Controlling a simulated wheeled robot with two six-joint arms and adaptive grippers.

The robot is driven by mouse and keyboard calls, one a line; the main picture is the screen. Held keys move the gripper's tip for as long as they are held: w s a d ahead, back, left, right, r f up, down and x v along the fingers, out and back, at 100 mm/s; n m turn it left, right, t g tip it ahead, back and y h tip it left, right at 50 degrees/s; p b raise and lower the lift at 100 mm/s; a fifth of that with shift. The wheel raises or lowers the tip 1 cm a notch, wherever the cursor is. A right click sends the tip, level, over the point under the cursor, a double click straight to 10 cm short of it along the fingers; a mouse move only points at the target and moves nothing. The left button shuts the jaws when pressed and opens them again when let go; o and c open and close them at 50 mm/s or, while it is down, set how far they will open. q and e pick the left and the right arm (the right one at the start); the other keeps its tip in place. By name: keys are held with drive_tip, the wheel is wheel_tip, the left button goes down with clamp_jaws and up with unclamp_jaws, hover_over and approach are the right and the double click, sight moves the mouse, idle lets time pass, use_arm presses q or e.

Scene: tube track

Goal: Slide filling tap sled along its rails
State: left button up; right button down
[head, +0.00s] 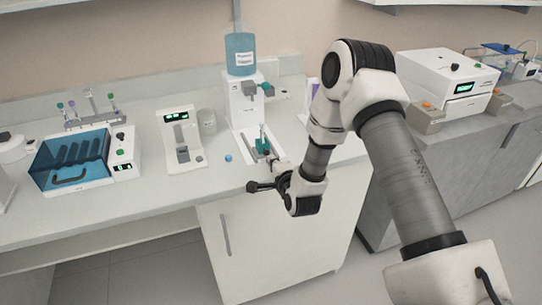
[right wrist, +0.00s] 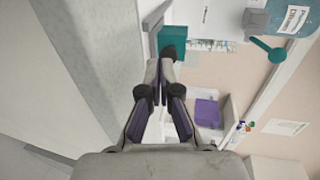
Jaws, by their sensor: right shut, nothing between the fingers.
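The filling station is a white stand (head: 243,103) with a blue bottle (head: 240,62) on top. A teal block, which looks like the tap sled (head: 262,146), sits low at the front of the stand, on or by a pale rail base. In the right wrist view the teal block (right wrist: 172,41) is just beyond the fingertips. My right gripper (head: 274,162) is at the front of the station; in the right wrist view it (right wrist: 160,64) is shut with nothing between its fingers. I cannot tell whether the fingertips touch the block. My left gripper is not in view.
A small blue cap (head: 228,157) lies on the bench left of the station. A white device with a display (head: 180,138) and a blue-lidded bath (head: 72,160) stand further left. A purple item (right wrist: 207,112) stands behind. Bench between the devices is partly clear.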

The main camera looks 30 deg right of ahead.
sight(260, 141)
drive_tip(key=shift+w, duration=0.6)
drive_tip(key=shift+w+d, duration=0.1)
drive_tip(key=b+x, duration=0.1)
drive_tip(key=x, duration=0.2)
drive_tip(key=r+b+x, duration=0.1)
drive_tip(key=b+x, duration=0.1)
drive_tip(key=x, duration=0.1)
drive_tip(key=b+x, duration=0.1)
drive_tip(key=x, duration=0.2)
drive_tip(key=shift+w+r+b, duration=0.35)
drive_tip(key=shift+b, duration=0.05)
drive_tip(key=shift+r, duration=0.35)
